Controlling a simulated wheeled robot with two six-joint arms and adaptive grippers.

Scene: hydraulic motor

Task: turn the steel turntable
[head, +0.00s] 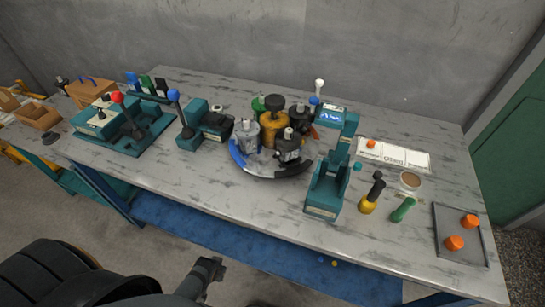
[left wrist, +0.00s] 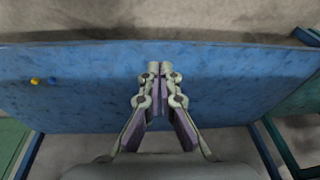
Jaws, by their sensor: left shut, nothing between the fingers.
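The steel turntable (head: 262,167) is a round disc near the middle of the workbench in the head view. A blue grip (head: 237,153) lies along its left rim and a dark grip (head: 294,171) along its front right rim. Several motor-like parts stand on it, including a grey one (head: 245,135), a yellow one (head: 272,128) and a black one (head: 288,149); they hide much of its surface. My left gripper (head: 210,266) is in front of the bench, low in the head view, well away from the turntable. In the left wrist view its fingers (left wrist: 160,68) are together and empty, above the blue surface.
A teal press-like station (head: 327,187) stands close right of the turntable. A teal unit (head: 200,128) stands to its left. A tray (head: 461,251) with orange pieces is at the right end. The bench top (head: 225,190) in front of the turntable is clear.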

